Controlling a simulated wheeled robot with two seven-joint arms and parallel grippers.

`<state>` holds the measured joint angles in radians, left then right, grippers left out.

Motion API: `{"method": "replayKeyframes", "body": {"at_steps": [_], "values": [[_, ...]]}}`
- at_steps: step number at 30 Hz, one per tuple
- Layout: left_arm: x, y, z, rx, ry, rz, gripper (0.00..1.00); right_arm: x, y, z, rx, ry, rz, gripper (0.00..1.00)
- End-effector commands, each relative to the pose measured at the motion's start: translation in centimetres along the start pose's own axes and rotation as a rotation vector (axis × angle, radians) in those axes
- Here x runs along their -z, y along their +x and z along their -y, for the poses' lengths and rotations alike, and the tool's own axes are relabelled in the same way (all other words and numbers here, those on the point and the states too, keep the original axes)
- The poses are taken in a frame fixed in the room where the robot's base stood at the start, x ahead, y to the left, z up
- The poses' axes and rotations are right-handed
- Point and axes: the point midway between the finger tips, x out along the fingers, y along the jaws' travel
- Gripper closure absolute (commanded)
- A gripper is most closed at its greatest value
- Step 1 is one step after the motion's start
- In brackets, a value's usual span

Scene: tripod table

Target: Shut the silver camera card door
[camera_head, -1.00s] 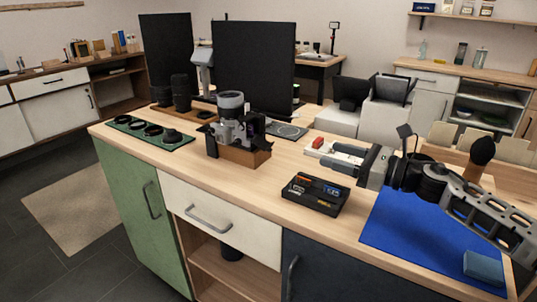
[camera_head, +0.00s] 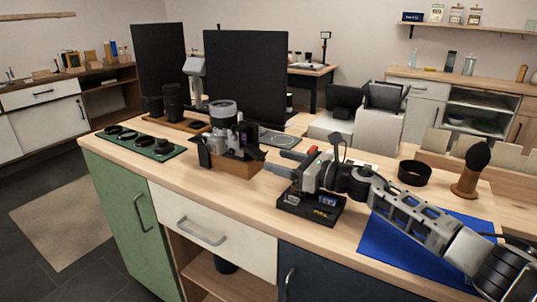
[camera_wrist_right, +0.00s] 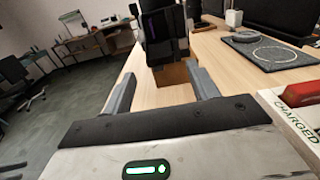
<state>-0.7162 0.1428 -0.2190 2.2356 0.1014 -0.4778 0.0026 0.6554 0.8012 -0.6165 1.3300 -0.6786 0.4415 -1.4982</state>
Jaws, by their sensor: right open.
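The silver camera (camera_head: 224,132), with its lens pointing up, sits on a wooden block (camera_head: 236,167) on the table. Dark parts stand out at its left and right sides; I cannot tell for sure which is the card door. My right gripper (camera_head: 274,160) is to the right of the block, open and empty, its fingers pointing left toward the camera. In the right wrist view the dark side of the camera (camera_wrist_right: 165,35) stands ahead, between and beyond the two open fingers (camera_wrist_right: 161,72). My left gripper is not in view.
A black tray (camera_head: 310,207) with small cards lies under my right arm. A box marked CHARGED (camera_wrist_right: 292,115) is beside the gripper. A green mat with lens parts (camera_head: 140,143), a dark panel (camera_head: 245,75), a blue mat (camera_head: 385,240) and a brush (camera_head: 470,170) are around.

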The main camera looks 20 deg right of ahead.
Motion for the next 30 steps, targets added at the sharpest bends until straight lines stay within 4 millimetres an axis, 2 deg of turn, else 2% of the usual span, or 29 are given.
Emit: {"method": "replayKeyframes", "body": {"at_steps": [3, 8, 19, 20, 24, 30], "values": [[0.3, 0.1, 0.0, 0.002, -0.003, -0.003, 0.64, -0.1, 2.1, -0.1, -0.001, -0.001, 0.001, 0.41], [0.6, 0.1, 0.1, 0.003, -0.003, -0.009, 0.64, 0.0, 3.7, 0.0, -0.001, -0.001, 0.000, 0.41], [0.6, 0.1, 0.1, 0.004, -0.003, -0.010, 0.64, 0.1, 4.1, 0.0, -0.001, -0.001, -0.001, 0.41], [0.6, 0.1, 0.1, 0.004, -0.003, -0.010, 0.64, 0.1, 4.1, 0.0, 0.000, -0.001, -0.001, 0.46], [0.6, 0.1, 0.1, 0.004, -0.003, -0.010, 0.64, 0.1, 4.1, 0.0, 0.000, -0.001, -0.001, 0.85], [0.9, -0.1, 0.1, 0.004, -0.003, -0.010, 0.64, -0.1, 4.1, 0.0, 0.000, -0.001, -0.006, 0.86]]}}
